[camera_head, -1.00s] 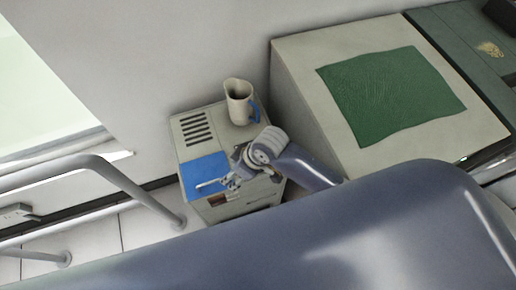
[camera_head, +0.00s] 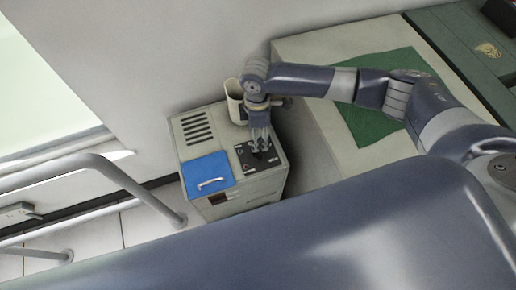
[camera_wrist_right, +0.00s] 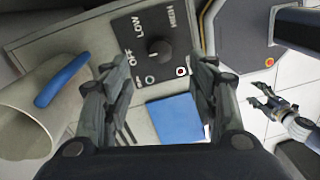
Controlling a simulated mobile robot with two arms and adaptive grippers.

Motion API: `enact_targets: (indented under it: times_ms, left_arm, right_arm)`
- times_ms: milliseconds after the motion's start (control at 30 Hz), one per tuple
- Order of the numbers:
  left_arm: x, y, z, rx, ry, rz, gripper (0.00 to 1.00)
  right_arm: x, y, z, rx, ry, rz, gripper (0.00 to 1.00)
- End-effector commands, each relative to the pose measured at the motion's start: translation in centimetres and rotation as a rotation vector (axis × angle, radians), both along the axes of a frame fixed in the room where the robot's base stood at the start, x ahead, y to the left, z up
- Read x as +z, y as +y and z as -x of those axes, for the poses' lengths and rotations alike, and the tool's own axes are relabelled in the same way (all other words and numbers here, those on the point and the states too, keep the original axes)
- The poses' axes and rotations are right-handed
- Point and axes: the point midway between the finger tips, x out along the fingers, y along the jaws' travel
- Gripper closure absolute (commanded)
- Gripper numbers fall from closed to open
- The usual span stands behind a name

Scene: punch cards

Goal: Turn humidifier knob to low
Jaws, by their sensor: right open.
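The humidifier (camera_head: 190,150) is a beige box on the floor against the wall. Its dark control panel (camera_wrist_right: 178,22) is marked OFF, LOW and a partly cut-off third label. The round black knob (camera_wrist_right: 158,50) sits on this panel; I cannot tell for sure which mark it points to. My right gripper (camera_head: 260,146) points down over the panel. In the wrist view its fingers (camera_wrist_right: 165,75) are wide apart, with the knob beyond the gap between them and nothing held. My left gripper (camera_wrist_right: 257,97) shows at the right of the wrist view, fingers apart and empty.
A cream jug (camera_head: 234,97) with a blue handle (camera_wrist_right: 62,80) stands on the humidifier behind the panel. A blue lid (camera_head: 207,172) with a pale handle lies beside the panel. A beige cabinet (camera_head: 300,47) with a green cloth (camera_head: 372,126) is at right; a grey rail (camera_head: 130,181) is at left.

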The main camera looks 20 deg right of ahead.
Motion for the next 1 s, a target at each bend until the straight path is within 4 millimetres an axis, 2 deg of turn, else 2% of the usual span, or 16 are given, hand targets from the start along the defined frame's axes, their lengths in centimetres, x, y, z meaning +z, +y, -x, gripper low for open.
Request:
enact_targets:
  times_ms: [200, 400, 600, 867, 900, 1000]
  left_arm:
    - [0.3, 0.0, 0.0, 0.0, 0.0, 0.0, 0.4]
    - [0.4, 0.0, 0.0, -0.001, -0.001, 0.0, 0.4]
    - [0.4, 0.0, -0.1, -0.001, -0.001, 0.0, 0.4]
    - [0.4, -0.1, -0.1, -0.002, -0.002, 0.001, 0.4]
    - [0.4, -0.1, -0.1, -0.002, -0.002, 0.001, 0.4]
    - [0.4, -0.1, -0.1, -0.002, -0.002, 0.001, 0.4]
  right_arm:
    - [-4.2, 0.1, 0.4, 0.0, 0.002, 0.001, 0.46]
    - [-7.5, 0.2, 0.5, 0.0, 0.0, 0.0, 0.46]
    - [-9.0, 0.2, 0.6, 0.001, -0.002, -0.001, 0.46]
    - [-9.2, 0.2, 0.6, 0.001, -0.002, -0.002, 0.46]
    - [-9.2, 0.2, 0.6, 0.001, -0.002, -0.002, 0.49]
    - [-9.2, 0.2, 0.6, 0.001, -0.002, -0.002, 0.71]
